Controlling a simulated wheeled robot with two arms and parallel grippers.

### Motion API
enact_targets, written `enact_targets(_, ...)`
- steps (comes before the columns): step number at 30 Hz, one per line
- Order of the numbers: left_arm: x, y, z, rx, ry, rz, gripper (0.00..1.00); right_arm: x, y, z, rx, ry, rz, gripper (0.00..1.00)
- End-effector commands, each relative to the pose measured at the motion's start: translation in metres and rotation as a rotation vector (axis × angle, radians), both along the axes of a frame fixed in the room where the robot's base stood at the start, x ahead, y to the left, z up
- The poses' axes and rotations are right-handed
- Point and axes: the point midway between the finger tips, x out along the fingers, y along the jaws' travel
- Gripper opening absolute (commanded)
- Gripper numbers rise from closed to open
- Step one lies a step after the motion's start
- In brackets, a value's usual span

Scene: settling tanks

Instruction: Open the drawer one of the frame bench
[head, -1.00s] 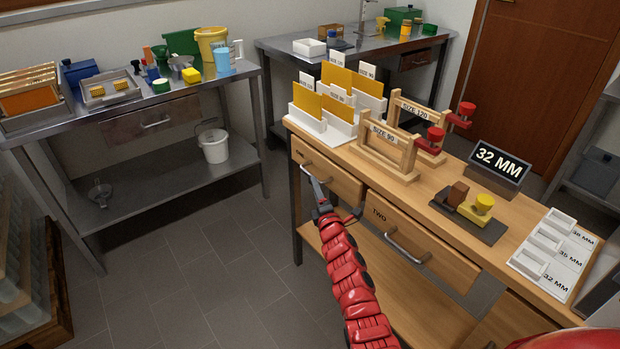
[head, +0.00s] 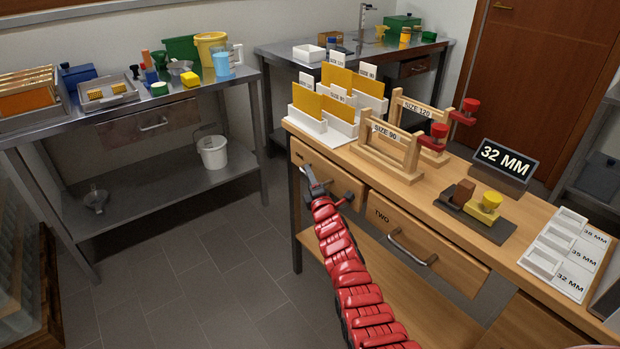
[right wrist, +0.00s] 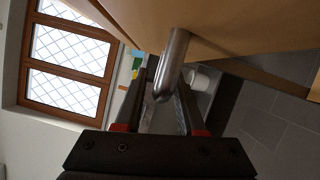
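Drawer one (head: 325,176) is the wooden front at the left end of the frame bench (head: 445,192). It looks closed, flush with the bench. Its metal handle (right wrist: 170,68) shows large in the right wrist view, with its rounded end between my right gripper's two dark fingers. My right gripper (right wrist: 163,100) is open around the handle, with small gaps seeming to show beside it. In the head view my right gripper (head: 325,190) is at the front of drawer one and covers part of the handle. My left gripper is not in view.
Drawer two (head: 425,245) is closed, its handle (head: 412,248) sticking out to the right of my arm. Wooden frames (head: 395,145), a card rack (head: 322,125) and a 32 MM sign (head: 502,162) stand on the bench. Open floor (head: 215,265) lies left of the bench.

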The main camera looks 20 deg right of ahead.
Motion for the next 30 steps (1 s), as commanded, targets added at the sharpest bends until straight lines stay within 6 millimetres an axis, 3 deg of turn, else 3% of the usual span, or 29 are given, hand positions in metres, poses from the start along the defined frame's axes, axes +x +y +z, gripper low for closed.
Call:
enact_targets(1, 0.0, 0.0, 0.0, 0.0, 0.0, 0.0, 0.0, 0.0, 0.0001, 0.0, 0.0, 0.0, 0.0, 0.27)
enact_targets(6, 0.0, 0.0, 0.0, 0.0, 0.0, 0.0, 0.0, 0.0, 0.0, 0.0001, 0.0, 0.0, 0.0, 0.0)
enact_targets(30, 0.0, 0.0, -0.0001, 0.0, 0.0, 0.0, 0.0, -0.0002, 0.0002, -0.0007, 0.0, 0.001, 0.0, 0.0)
